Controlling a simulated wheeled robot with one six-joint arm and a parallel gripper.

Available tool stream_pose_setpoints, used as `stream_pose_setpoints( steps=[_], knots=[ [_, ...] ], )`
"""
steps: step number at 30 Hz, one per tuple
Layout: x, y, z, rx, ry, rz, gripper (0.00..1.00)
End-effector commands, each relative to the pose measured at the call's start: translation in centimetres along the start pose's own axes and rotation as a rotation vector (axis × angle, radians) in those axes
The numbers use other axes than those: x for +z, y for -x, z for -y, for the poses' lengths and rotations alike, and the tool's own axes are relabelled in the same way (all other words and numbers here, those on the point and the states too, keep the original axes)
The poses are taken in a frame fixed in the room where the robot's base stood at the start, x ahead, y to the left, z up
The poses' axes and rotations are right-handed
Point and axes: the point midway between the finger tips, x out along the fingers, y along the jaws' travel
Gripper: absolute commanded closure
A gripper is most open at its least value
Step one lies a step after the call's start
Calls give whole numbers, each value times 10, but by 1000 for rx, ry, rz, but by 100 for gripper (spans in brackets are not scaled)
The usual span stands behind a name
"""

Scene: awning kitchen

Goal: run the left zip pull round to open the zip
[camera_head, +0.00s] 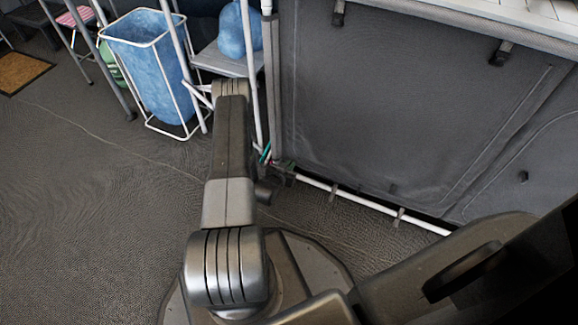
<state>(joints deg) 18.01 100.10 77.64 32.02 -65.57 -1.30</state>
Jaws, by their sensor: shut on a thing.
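A grey fabric panel (400,105) of the kitchen unit fills the upper right. A pale seam line runs down its left side, and another slants down its right side; I cannot tell which of these is a zip. I cannot make out the left zip pull. My arm rises from its round base at the bottom middle and bends near the blue bin. My gripper does not show; its place seems hidden behind my arm links. Small teal and pink bits show beside the arm at the panel's lower left corner, too small to identify.
A white pole frame (370,203) runs along the panel's foot. A blue bin (150,60) in a white wire stand and a blue water container (239,30) on a grey stand are at the upper left. Grey floor (90,200) at the left is clear.

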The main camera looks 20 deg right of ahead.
Motion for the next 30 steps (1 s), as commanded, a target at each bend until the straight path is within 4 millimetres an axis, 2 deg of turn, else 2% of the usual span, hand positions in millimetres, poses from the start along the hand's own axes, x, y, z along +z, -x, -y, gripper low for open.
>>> stream_pose_setpoints(
  steps=[5,8,11,17,30],
  knots=[
    [-7,3,0,0,0,0,100],
    [-20,8,0,0,0,0,100],
    [-40,16,0,0,-1,-1,100],
    [-99,41,0,0,-1,-1,100],
    [-245,101,0,-1,-2,-4,100]
  ],
)
